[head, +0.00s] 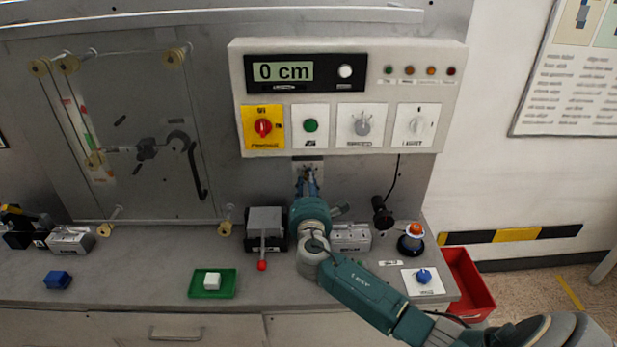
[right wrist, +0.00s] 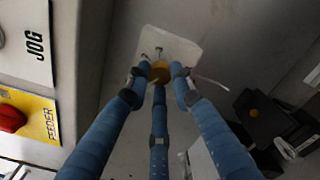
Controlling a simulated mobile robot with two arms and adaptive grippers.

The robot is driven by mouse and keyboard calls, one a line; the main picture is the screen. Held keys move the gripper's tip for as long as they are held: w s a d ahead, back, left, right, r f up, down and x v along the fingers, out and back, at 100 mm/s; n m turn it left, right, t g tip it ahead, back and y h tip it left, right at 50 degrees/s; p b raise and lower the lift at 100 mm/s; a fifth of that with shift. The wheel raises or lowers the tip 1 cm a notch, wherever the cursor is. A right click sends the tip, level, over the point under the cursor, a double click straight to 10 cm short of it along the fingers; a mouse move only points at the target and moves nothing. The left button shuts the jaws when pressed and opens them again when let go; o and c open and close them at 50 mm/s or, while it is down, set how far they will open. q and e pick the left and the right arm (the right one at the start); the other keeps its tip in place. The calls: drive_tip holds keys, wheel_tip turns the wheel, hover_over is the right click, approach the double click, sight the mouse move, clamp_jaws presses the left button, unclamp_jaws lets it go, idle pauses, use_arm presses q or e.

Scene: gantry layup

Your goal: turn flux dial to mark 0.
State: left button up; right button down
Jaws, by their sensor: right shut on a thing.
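The flux dial (right wrist: 161,72) is a small amber knob on a pale plate (right wrist: 183,49) in the right wrist view. My right gripper (right wrist: 158,82) has its blue fingers closed around it from several sides. In the head view the gripper (head: 307,178) reaches the wall just below the control panel and hides most of the plate and the knob. The marks on the plate and where the dial points cannot be read. My left gripper is not in view.
The control panel (head: 350,140) above reads "0 cm" and carries knobs and a green button. A red-tipped lever (head: 262,264) and a green tray (head: 228,290) with a white block are on the bench. A blue knob (head: 423,276) and a red bin (head: 470,280) are at right.

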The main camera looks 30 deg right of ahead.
drive_tip(key=shift+a+f+n+p, duration=0.2)
drive_tip(key=shift+n+p, duration=0.1)
drive_tip(key=shift+n, duration=0.4)
drive_tip(key=shift+f, duration=0.15)
drive_tip(key=c, duration=1.5)
unclamp_jaws()
drive_tip(key=v, duration=1.2)
